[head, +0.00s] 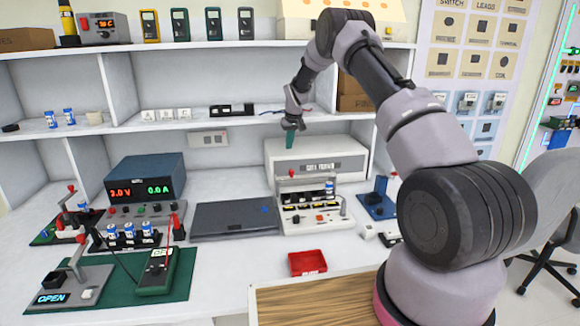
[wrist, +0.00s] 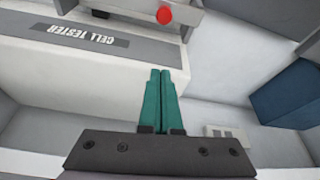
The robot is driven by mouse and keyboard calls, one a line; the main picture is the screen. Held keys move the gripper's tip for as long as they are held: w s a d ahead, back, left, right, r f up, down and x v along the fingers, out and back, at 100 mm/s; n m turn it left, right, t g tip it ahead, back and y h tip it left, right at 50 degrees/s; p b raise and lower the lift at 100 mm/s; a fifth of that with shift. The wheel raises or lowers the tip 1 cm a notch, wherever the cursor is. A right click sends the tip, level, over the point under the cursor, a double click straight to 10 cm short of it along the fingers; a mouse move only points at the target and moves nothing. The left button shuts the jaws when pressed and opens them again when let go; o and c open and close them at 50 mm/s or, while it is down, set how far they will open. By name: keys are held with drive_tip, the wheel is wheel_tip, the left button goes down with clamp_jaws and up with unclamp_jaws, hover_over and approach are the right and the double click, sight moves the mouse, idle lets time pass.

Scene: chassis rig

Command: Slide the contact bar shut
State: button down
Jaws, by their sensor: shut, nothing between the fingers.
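The cell tester is a white box (head: 330,160) at the back of the bench; its upside-down label shows in the wrist view (wrist: 88,38). In front of it stands a light unit (head: 316,215) with a raised crossbar (head: 303,184), which looks like the contact bar. A red knob (head: 291,173) is at the bar's left part; a red knob also shows at the top of the wrist view (wrist: 165,15). Whether the bar is open or shut is unclear. My gripper (head: 290,142) points down above the tester box, apart from the knob. Its teal fingers (wrist: 160,75) are together and empty.
A dark flat case (head: 235,218) lies left of the unit, and a red tray (head: 307,262) in front. A blue power supply (head: 145,178) stands further left. A shelf (head: 200,122) crosses the back wall close to my gripper.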

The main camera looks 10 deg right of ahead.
sight(287, 161)
drive_tip(key=x, duration=1)
drive_tip(key=shift+s, duration=0.15)
drive_tip(key=shift+s+d, duration=0.15)
drive_tip(key=shift+s, duration=0.85)
drive_tip(key=shift+s+d, duration=0.15)
drive_tip(key=shift+s, duration=0.8)
drive_tip(key=shift+f, duration=0.1)
